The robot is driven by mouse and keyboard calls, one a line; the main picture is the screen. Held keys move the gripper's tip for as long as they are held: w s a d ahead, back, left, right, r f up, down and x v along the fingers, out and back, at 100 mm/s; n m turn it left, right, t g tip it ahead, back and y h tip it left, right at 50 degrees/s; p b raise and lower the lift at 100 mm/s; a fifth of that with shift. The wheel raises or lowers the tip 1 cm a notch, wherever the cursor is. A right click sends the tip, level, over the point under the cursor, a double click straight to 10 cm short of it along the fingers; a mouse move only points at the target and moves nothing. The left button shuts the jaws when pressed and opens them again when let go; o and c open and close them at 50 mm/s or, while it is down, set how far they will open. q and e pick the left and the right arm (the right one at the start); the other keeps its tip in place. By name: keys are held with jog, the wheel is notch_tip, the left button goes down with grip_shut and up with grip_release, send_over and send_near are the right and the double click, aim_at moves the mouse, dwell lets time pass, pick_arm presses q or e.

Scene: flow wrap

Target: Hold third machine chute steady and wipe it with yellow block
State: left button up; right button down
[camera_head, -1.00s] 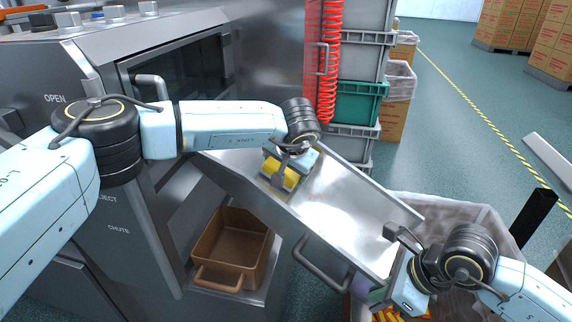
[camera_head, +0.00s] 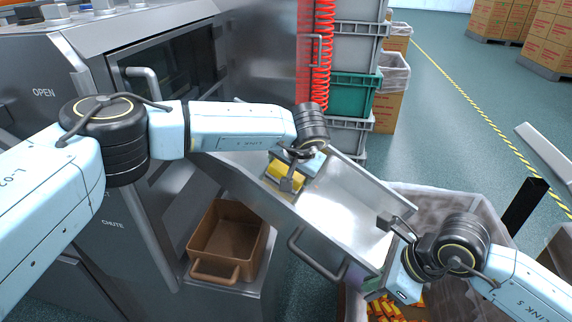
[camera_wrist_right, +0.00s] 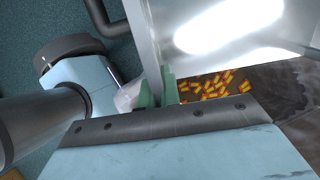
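The metal chute (camera_head: 345,205) slopes down to the right from the machine, with raised side walls and a bright sheen on its floor. My left gripper (camera_head: 290,172) is shut on the yellow block (camera_head: 284,178), which is down at the upper part of the chute floor; exact contact is hard to see. My right gripper (camera_head: 384,256) is at the chute's lower end. In the right wrist view its green finger pads (camera_wrist_right: 160,88) sit close on either side of the chute's wall (camera_wrist_right: 150,45). The fingertips are partly hidden.
A lined container (camera_head: 485,212) with red and yellow wrapped pieces (camera_wrist_right: 215,87) is under the chute's lower end. A handle bar (camera_head: 315,258) juts from the chute's near side. Stacked crates (camera_head: 352,95) stand behind.

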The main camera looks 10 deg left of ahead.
aim_at(302, 178)
pick_arm(q)
jog(key=shift+s+d+f, duration=0.3)
jog(key=shift+d+f, duration=0.15)
jog(key=shift+d, duration=0.3)
jog(key=shift+s+d+f, duration=0.25)
jog(key=shift+d+f, duration=0.15)
jog(key=shift+d, duration=0.3)
jog(key=shift+s+d+f, duration=0.35)
jog(key=shift+d+f, duration=0.05)
jog(key=shift+d, duration=0.6)
jog(key=shift+s+d+f, duration=0.35)
jog(key=shift+d, duration=0.65)
jog(key=shift+s+d+f, duration=0.35)
jog(key=shift+d+f, duration=0.05)
jog(key=shift+d, duration=0.6)
jog(key=shift+s+d+f, duration=0.3)
jog(key=shift+d+f, duration=0.1)
jog(key=shift+d, duration=0.3)
jog(key=shift+s+d+f, duration=0.25)
jog(key=shift+d+f, duration=0.1)
jog(key=shift+d, duration=0.35)
jog(key=shift+a+r, duration=0.1)
